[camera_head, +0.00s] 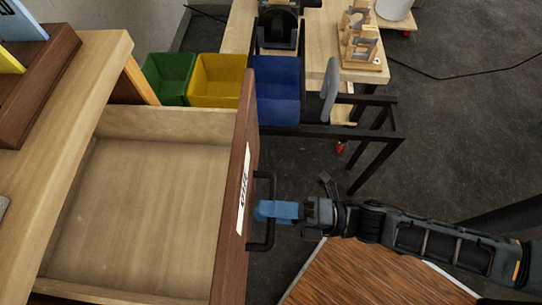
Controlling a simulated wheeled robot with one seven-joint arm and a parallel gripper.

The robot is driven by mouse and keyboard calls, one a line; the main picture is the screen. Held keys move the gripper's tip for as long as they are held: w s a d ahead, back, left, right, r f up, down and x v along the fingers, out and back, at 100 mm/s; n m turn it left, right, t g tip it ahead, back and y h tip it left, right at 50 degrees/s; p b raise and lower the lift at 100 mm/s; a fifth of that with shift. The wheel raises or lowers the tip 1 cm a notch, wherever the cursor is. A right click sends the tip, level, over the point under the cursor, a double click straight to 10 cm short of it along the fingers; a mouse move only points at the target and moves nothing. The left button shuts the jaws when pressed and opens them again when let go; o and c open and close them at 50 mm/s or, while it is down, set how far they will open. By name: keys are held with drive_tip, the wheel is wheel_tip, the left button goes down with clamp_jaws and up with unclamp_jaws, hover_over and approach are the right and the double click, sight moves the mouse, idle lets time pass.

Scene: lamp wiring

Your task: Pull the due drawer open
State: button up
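A wooden drawer (150,205) stands pulled well out of the desk on the left, and its bare floor shows empty. Its dark brown front (230,262) carries a white label (243,190) with dark lettering that is too slanted to read surely. A black bar handle (270,238) sticks out from the front. My gripper (275,210), with blue fingers, lies across the middle of the handle and reaches it from the right. Seen from above, one finger covers the other, so the gap between them is hidden.
The desk top (60,165) lies left of the drawer. Green (168,75), yellow (217,80) and blue (278,85) bins stand behind it. A workbench (320,50) with wooden fixtures and a black frame (350,132) is at the back. Grey floor is open at right.

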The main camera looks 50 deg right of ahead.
drive_tip(key=b+v, duration=0.1)
drive_tip(key=v, duration=0.6)
drive_tip(key=shift+s+d+b, duration=0.25)
drive_tip(key=shift+s+b, duration=0.1)
